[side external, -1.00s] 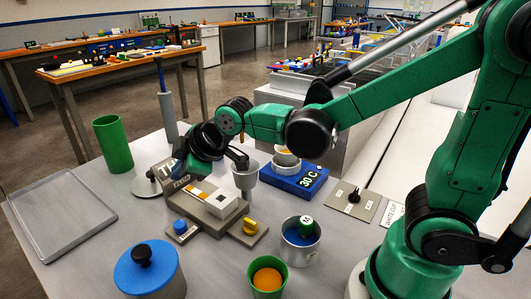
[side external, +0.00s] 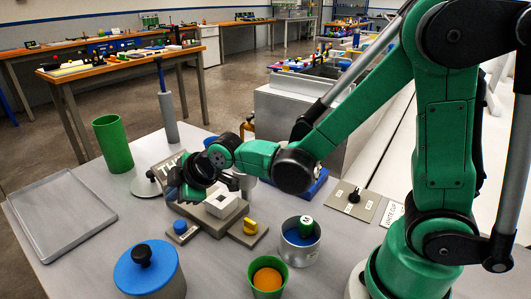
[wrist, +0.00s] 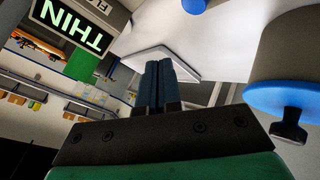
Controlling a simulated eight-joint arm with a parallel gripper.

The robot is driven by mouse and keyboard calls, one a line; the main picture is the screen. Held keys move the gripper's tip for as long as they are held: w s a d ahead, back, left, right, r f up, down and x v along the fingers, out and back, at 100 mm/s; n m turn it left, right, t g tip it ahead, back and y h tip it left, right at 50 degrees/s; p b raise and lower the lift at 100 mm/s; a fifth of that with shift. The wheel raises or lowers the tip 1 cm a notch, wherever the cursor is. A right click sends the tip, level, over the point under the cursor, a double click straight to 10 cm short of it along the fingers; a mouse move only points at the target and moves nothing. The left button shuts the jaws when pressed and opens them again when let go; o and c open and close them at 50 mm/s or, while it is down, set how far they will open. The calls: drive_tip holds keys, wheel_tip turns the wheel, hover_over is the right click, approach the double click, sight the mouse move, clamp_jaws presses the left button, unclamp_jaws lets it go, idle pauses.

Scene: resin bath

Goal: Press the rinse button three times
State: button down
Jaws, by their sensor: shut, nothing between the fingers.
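A round blue button (side external: 180,226) sits on a small grey pad at the near left of the grey block unit (side external: 214,217). No label on it is readable, so I cannot tell for sure that it is the rinse button. A blue round part at the top edge of the wrist view (wrist: 193,4) may be the same button. My gripper (side external: 174,193) is low over the left part of the unit, behind the button and apart from it. Its dark fingers (wrist: 160,68) are together and empty in the wrist view, pointing towards the flat tray (wrist: 150,54).
A blue-lidded pot (side external: 150,268), a green cup (side external: 284,282) and a metal can (side external: 302,250) stand in front. A green cylinder (side external: 113,143) and the tray (side external: 62,252) are at left. A THIN sign (wrist: 62,32) is close by.

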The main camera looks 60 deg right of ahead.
sight(183, 225)
drive_tip(key=shift+f, duration=2.3)
drive_tip(key=shift+f, duration=0.1)
drive_tip(key=shift+f, duration=0.3)
drive_tip(key=shift+r, duration=0.1)
idle(0.5)
drive_tip(key=shift+r, duration=0.3)
drive_tip(key=shift+r, duration=0.15)
drive_tip(key=shift+r, duration=2.4)
